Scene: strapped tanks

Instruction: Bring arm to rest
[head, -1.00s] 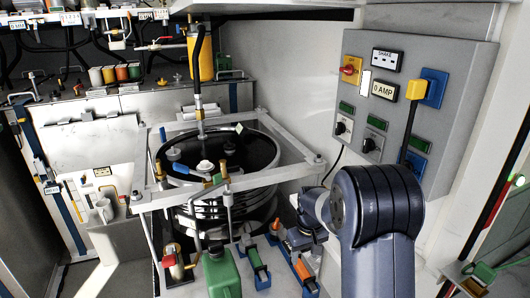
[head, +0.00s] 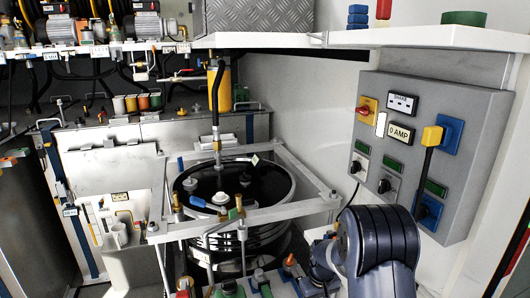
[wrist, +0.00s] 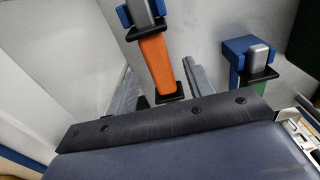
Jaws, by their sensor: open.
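My arm (head: 380,250) is at the lower right of the head view, bent in front of the tank frame and below the grey switch panel. Its gripper end is hard to make out there. In the wrist view my gripper (wrist: 160,72) is open, with its two grey fingers apart. An orange handle with a black end plate (wrist: 155,62) appears between the fingers, held by a blue clip above. I cannot tell how far beyond the fingers it is. No object is seen gripped.
A strapped dark tank (head: 238,180) sits in a white square frame (head: 290,207) left of my arm. The switch panel (head: 425,150) with a plugged cable is close on the right. A white shelf (head: 420,38) is above. A green handle (wrist: 235,82) hangs in the wrist view.

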